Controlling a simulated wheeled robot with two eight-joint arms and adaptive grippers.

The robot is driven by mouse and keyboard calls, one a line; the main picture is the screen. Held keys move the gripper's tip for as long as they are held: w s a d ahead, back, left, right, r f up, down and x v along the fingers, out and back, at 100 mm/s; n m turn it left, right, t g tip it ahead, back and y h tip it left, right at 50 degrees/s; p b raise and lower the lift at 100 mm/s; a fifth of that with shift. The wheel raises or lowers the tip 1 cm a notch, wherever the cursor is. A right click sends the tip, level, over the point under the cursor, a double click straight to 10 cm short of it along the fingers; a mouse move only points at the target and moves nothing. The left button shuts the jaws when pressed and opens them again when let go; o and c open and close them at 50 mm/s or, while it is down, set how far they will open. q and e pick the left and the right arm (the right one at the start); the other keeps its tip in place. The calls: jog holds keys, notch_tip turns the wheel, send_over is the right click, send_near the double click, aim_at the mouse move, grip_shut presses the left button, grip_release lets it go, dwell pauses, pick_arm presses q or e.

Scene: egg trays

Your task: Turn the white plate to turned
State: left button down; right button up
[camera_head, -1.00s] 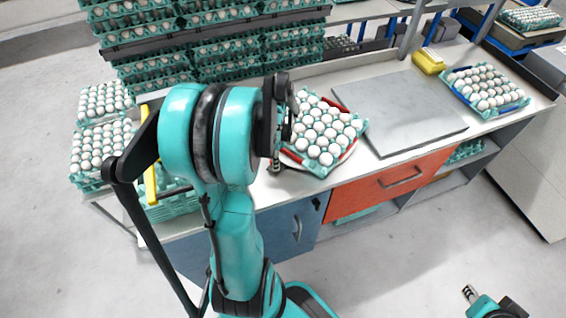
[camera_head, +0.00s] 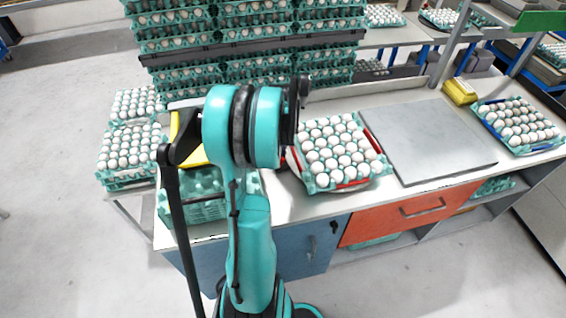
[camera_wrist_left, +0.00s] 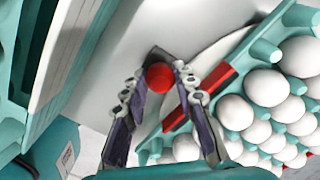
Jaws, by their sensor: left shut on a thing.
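The round white plate (camera_head: 298,183) lies on the white table under a teal egg tray (camera_head: 381,177) full of white eggs, with red bars at the tray's sides. In the left wrist view the plate's pale curved rim (camera_wrist_left: 215,50) shows beside the tray. My left gripper (camera_wrist_left: 158,82) is closed around a small red knob (camera_wrist_left: 159,76), just outside the tray's edge. In the head view my left wrist hides the gripper's fingers. How the knob joins the plate is hidden. My right gripper is out of view.
A flat grey slab (camera_head: 425,140) lies right of the plate. Another egg tray (camera_head: 515,145) and a yellow box (camera_head: 460,92) are farther right. Stacked egg trays (camera_head: 240,50) stand behind and to the left. Below is an orange drawer (camera_head: 410,212).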

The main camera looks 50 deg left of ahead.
pick_arm(q)
jog(key=shift+w+a+m, duration=0.2)
jog(key=shift+a+m, duration=0.1)
jog(key=shift+a, duration=0.25)
jog(key=shift+w+a+m, duration=0.2)
jog(key=shift+a+m, duration=0.1)
jog(key=shift+a, duration=0.3)
jog(key=c, duration=1.2)
grip_release()
jog(key=shift+w, duration=0.1)
notch_tip(320, 180, up, 12)
